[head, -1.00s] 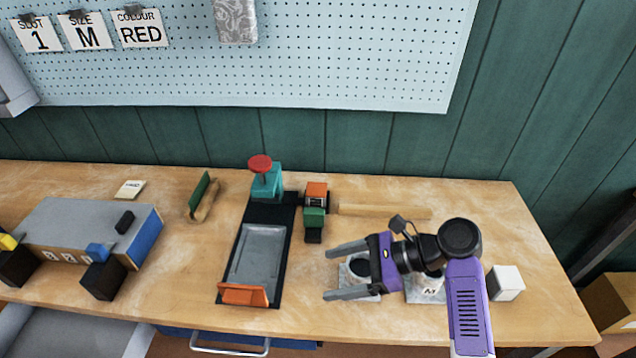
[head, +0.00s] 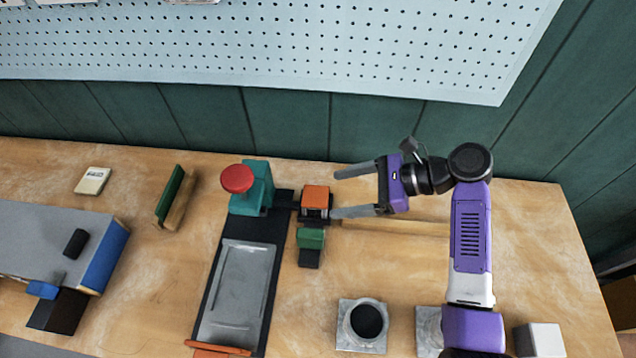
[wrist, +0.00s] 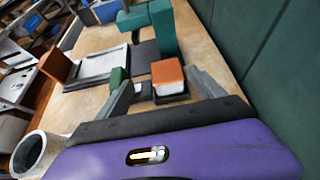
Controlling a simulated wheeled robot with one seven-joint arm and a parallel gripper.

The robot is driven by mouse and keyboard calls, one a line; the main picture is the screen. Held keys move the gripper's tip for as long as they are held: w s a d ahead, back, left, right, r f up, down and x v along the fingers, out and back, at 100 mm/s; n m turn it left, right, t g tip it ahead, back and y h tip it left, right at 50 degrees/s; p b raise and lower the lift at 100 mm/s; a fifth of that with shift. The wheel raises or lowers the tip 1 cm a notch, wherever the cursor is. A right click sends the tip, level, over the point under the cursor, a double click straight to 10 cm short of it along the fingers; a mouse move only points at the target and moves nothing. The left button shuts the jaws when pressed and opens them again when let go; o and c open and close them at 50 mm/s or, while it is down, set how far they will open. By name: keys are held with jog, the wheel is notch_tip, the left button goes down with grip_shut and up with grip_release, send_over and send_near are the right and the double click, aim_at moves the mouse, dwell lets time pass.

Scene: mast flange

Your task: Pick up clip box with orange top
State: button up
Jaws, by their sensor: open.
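The clip box with the orange top (head: 315,199) stands on the table beside the black base of the teal press. In the wrist view the orange-topped box (wrist: 168,77) shows ahead between the two fingers, nearer the right one.
A green-topped clip box (head: 311,240) sits just in front of the orange one. The teal press with a red knob (head: 238,180) stands to the left. A wooden strip (head: 395,226) lies under my gripper. A grey round socket (head: 364,322) is in front.

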aim_at(317, 196)
jog(key=shift+w+d+f+p+x, duration=0.1)
jog(key=shift+w+p+x, duration=0.05)
jog(key=shift+x, duration=1.15)
jog(key=shift+w+d+f+p+x, duration=0.1)
jog(key=shift+w+f+x, duration=0.05)
jog(key=shift+x, duration=1.15)
jog(key=shift+w+d+f+p+x, duration=0.1)
jog(key=shift+w+p+x, duration=0.1)
jog(key=shift+x, duration=1.1)
jog(key=c, duration=1.6)
jog(key=shift+r, duration=0.1)
